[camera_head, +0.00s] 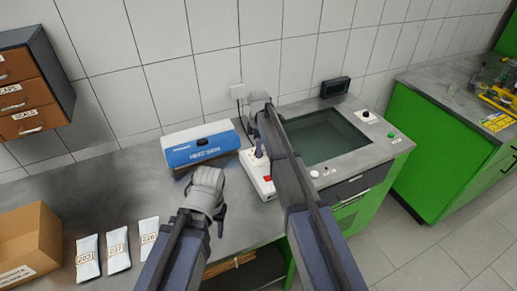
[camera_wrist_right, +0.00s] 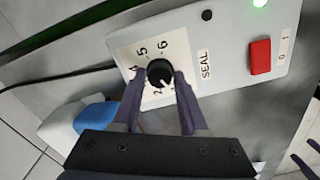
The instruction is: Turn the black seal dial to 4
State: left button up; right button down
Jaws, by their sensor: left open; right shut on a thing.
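The black seal dial (camera_wrist_right: 160,73) sits on a white control box (camera_wrist_right: 221,38), with a printed scale around it and the word SEAL beside it. The digits 4, 5 and 6 show on the far side. My right gripper (camera_wrist_right: 158,88) is shut on the dial, one finger on each side. In the head view the right gripper (camera_head: 259,151) is over the control box (camera_head: 253,165), and the dial is hidden. My left gripper (camera_head: 220,226) is open and empty above the bench.
A red switch (camera_wrist_right: 260,56) marked 0 and 1 is beside the dial. A blue and white device (camera_head: 193,153) stands left of the box, a sunken basin (camera_head: 325,139) right of it. Labelled pouches (camera_head: 118,250) and a cardboard box (camera_head: 29,240) lie at the left.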

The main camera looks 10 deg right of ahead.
dwell(0.3)
jog(key=m, duration=1.6)
jog(key=shift+m, duration=0.4)
jog(key=m, duration=0.3)
jog(key=shift+m, duration=0.4)
jog(key=m, duration=0.5)
jog(key=shift+m, duration=0.7)
